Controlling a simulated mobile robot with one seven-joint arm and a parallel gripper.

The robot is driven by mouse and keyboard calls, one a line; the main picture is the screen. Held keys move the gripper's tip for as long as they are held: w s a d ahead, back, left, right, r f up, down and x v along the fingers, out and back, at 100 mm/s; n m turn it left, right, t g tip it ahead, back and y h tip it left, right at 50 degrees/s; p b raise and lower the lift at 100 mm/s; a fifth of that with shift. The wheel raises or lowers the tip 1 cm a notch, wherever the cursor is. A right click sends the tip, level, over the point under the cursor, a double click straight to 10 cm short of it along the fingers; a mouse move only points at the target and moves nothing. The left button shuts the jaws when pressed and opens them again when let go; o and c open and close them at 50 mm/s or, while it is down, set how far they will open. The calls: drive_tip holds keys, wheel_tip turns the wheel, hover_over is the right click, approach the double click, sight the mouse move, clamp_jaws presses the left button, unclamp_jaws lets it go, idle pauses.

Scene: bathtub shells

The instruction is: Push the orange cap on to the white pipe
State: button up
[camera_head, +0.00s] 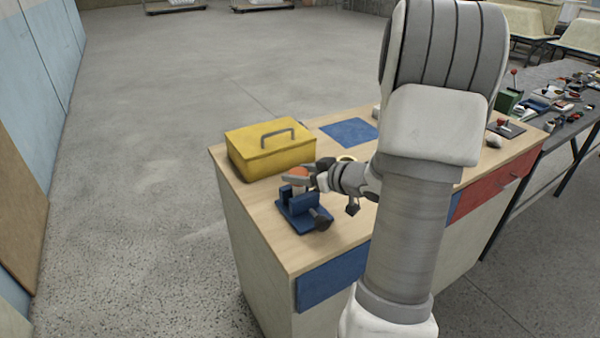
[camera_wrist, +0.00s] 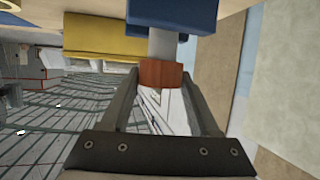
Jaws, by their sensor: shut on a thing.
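The orange cap (camera_head: 299,172) is held between the fingers of my gripper (camera_head: 306,177) above the blue vise (camera_head: 304,214). In the wrist view the cap (camera_wrist: 161,74) sits between the two dark fingers of my gripper (camera_wrist: 161,84). The white pipe (camera_wrist: 162,44) stands in the blue vise (camera_wrist: 172,12), and its free end meets the cap in line with it. I cannot tell how far the cap sits over the pipe. In the head view only a short piece of the pipe (camera_head: 298,189) shows below the cap.
A yellow toolbox (camera_head: 270,150) stands close behind the vise on the wooden workbench (camera_head: 255,214). A blue mat (camera_head: 349,132) lies farther back. The vise's dark handle (camera_head: 321,219) points to the front right. A grey table (camera_head: 560,97) with several small items is at the right.

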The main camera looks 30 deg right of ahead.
drive_tip(key=o, duration=1.4)
drive_tip(key=shift+o, duration=0.3)
drive_tip(key=shift+r+p, duration=3.55)
drive_tip(key=shift+p, duration=0.25)
